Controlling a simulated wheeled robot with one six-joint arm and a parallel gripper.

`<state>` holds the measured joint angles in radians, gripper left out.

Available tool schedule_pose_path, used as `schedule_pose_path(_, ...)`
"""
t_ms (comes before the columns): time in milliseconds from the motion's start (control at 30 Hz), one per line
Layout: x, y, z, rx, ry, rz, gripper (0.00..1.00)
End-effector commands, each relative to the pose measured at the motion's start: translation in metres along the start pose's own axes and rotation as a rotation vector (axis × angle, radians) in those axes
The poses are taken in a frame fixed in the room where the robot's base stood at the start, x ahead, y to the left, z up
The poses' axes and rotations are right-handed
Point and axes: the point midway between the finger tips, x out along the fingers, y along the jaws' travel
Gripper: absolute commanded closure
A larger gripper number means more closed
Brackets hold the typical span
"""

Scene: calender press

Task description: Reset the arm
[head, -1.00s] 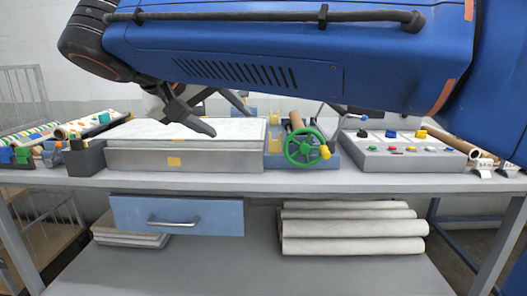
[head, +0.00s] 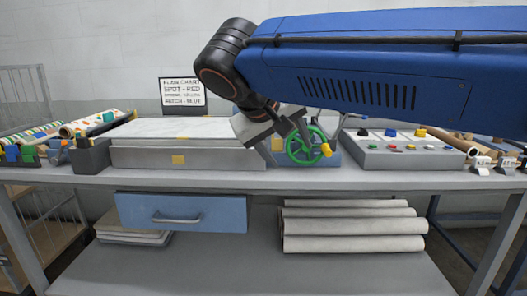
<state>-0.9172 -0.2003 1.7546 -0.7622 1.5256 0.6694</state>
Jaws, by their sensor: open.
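My blue arm (head: 370,65) reaches in from the right across the upper part of the head view. Its black wrist bends downward, and my gripper (head: 290,140) hangs just left of the green handwheel (head: 305,147). The gripper is open, with nothing seen between its fingers. The fingers overlap the blue press unit in the picture; I cannot tell whether they touch it. Part of the press and the right end of the white-topped bed (head: 170,130) are hidden behind the wrist and gripper.
The grey bench (head: 230,178) carries a button panel (head: 400,155) at right, and a dark bin (head: 90,157) and patterned rolls (head: 75,127) at left. A sign (head: 184,95) stands behind. Below are a blue drawer (head: 180,212) and several pale rolls (head: 350,228).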

Motion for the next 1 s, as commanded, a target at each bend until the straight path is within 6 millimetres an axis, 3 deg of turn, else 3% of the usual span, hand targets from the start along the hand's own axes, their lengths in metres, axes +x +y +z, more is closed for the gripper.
schedule_pose_path(33, 0.015, 0.014, 0.014, 0.004, -0.027, -0.013, 0.41)
schedule_pose_path(200, 0.054, 0.040, 0.060, 0.003, -0.098, -0.076, 0.41)
schedule_pose_path(500, 0.107, 0.069, 0.149, 0.041, -0.187, -0.195, 0.41)
schedule_pose_path(733, 0.136, 0.075, 0.219, 0.103, -0.221, -0.284, 0.41)
schedule_pose_path(1000, 0.163, 0.067, 0.295, 0.207, -0.221, -0.370, 0.41)
